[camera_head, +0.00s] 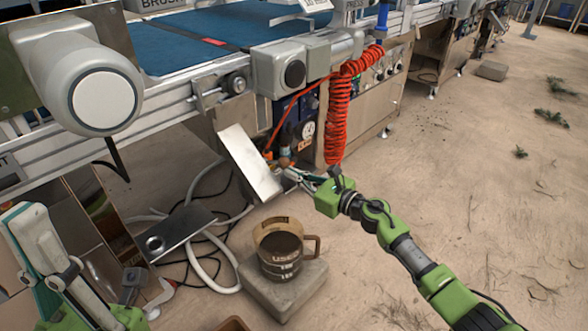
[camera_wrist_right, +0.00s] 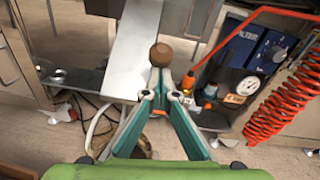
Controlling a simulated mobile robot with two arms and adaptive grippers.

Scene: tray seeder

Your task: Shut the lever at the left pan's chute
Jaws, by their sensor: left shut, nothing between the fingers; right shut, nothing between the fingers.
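A brown ball knob (camera_wrist_right: 160,54) shows in the right wrist view, just beyond my fingertips and in front of a pale metal chute plate (camera_wrist_right: 136,45). In the head view the knob (camera_head: 284,162) is small beside the lower end of the tilted plate (camera_head: 248,160). My right gripper (camera_wrist_right: 160,80) is shut and empty, its tips close to the knob; whether they touch it I cannot tell. It also shows in the head view (camera_head: 291,174). The lever's rod is hidden. My left gripper (camera_head: 45,255) is shut and empty at the lower left, away from the chute.
A brown jug marked USED (camera_head: 280,250) stands on a stone block (camera_head: 285,286) below the chute. A red coiled hose (camera_head: 337,120) hangs close to my right gripper. A flat metal plate with a round hole (camera_head: 182,230) lies left of the jug. Open floor is at right.

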